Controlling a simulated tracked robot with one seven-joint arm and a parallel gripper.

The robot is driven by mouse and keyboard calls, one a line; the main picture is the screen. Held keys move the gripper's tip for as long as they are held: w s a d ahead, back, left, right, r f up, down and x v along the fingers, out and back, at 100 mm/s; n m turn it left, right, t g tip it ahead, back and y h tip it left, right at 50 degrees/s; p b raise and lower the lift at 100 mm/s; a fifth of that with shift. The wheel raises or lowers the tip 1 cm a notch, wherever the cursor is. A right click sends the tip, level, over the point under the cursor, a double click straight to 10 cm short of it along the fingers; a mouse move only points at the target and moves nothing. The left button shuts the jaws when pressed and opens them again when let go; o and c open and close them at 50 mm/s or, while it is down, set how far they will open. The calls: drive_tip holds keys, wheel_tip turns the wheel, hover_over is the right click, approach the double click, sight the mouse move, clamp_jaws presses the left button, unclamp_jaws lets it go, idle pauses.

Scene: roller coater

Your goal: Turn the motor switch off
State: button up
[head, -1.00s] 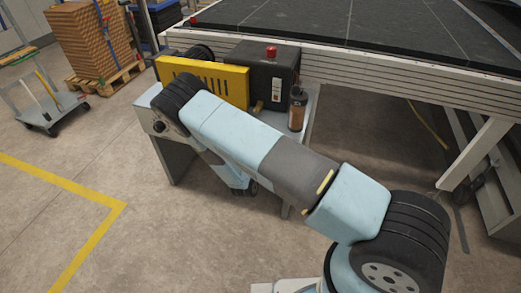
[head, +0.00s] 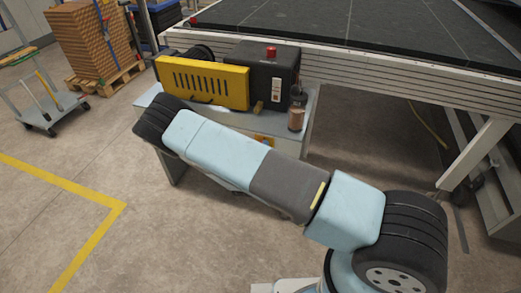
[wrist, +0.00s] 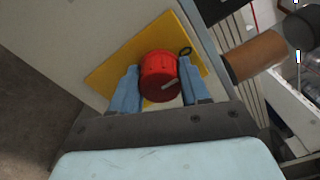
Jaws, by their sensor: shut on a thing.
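The motor switch is a red round knob (wrist: 158,66) on a yellow plate (wrist: 105,74), fixed to a pale cabinet face. A light pointer line on the knob slants to the right in the wrist view. My gripper (wrist: 160,86) has one blue finger on each side of the knob and is shut on it. The knob and my gripper are hidden there behind my arm.
Above the cabinet are a yellow slotted guard (head: 200,83), a black box (head: 270,72) with a red button, and a jar (head: 297,112). The conveyor (head: 400,85) runs off to the right. A brown cylinder (wrist: 254,56) lies close right of my gripper.

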drive_tip(key=shift+a, duration=0.45)
drive_tip(key=o, duration=0.8)
drive_tip(key=shift+c, duration=0.2)
drive_tip(key=o, duration=0.3)
drive_tip(key=shift+d, duration=0.25)
drive_tip(key=v, duration=1.3)
drive_tip(key=shift+s, duration=0.35)
